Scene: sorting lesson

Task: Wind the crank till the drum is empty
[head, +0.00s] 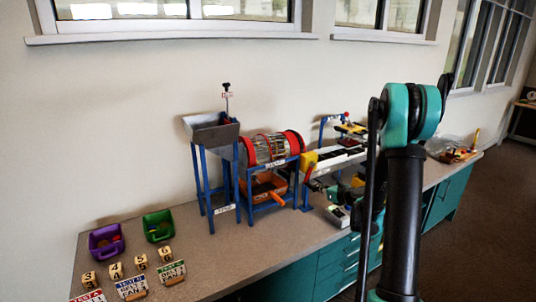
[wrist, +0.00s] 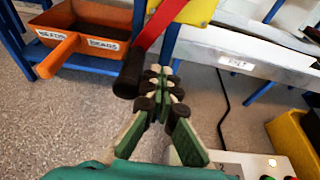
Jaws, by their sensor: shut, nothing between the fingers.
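The drum (head: 270,148) is a mesh cylinder with red end rings on a blue stand in the head view; I cannot make out what is inside. The crank shows in the wrist view as a red arm (wrist: 162,24) with a black handle (wrist: 130,74). My gripper (wrist: 161,78) is shut and empty, its fingertips just right of the black handle. I cannot tell whether they touch it. An orange bin (head: 266,185) sits under the drum. It also shows in the wrist view (wrist: 92,22), labelled BEADS, with an orange handle. In the head view my arm hides much around the gripper.
A grey hopper (head: 212,132) on blue legs stands left of the drum. A control box (wrist: 255,166) with buttons lies at lower right. Purple (head: 106,239) and green (head: 158,226) bins stand at front left.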

